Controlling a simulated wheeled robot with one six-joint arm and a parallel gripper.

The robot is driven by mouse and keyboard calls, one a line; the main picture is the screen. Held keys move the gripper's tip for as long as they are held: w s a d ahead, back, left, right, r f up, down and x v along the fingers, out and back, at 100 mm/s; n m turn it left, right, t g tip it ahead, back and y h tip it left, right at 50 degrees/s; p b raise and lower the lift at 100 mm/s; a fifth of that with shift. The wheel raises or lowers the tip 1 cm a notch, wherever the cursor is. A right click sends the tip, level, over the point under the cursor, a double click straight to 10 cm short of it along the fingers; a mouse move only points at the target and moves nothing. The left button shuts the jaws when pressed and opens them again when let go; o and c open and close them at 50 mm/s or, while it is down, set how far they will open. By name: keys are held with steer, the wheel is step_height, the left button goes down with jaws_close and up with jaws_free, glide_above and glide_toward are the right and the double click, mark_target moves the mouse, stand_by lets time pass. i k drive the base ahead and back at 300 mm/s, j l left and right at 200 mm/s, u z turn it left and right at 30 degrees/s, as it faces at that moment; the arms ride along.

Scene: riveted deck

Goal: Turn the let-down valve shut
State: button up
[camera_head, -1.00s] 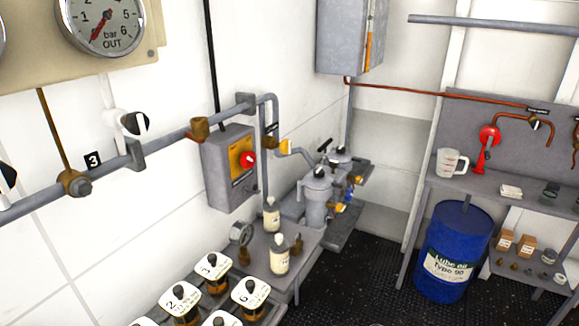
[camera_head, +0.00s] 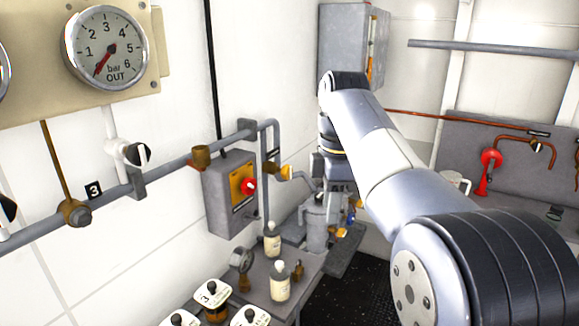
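No label that reads "let-down" can be made out, so I cannot tell for certain which valve it is. A small brass-coloured valve (camera_head: 286,172) with a pale end sits on the grey pipe right of the red-knobbed box. More orange-yellow valve handles (camera_head: 341,232) show low on the grey filter housings (camera_head: 317,222). My arm reaches in from the lower right, and my gripper (camera_head: 336,178) points down over the filter housings. It is small and dark against them; its fingers and any contact are unclear. It partly hides the housings.
A control box (camera_head: 230,185) with a red knob hangs on the left wall. Bottles (camera_head: 280,282) and a small gauge (camera_head: 241,258) stand on the bench in front of the filters. A grey cabinet (camera_head: 345,40) hangs behind my arm. My arm covers the blue drum.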

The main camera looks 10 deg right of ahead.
mark_target(287, 171)
steer(key=i+l, duration=1.1)
steer(key=i+l+u, duration=0.2)
steer(key=u, duration=0.2)
steer(key=i+l+u, duration=0.2)
steer(key=l+u, duration=0.15)
steer(key=i+l+u, duration=0.1)
steer(key=l+u, duration=0.3)
steer(key=u, duration=0.6)
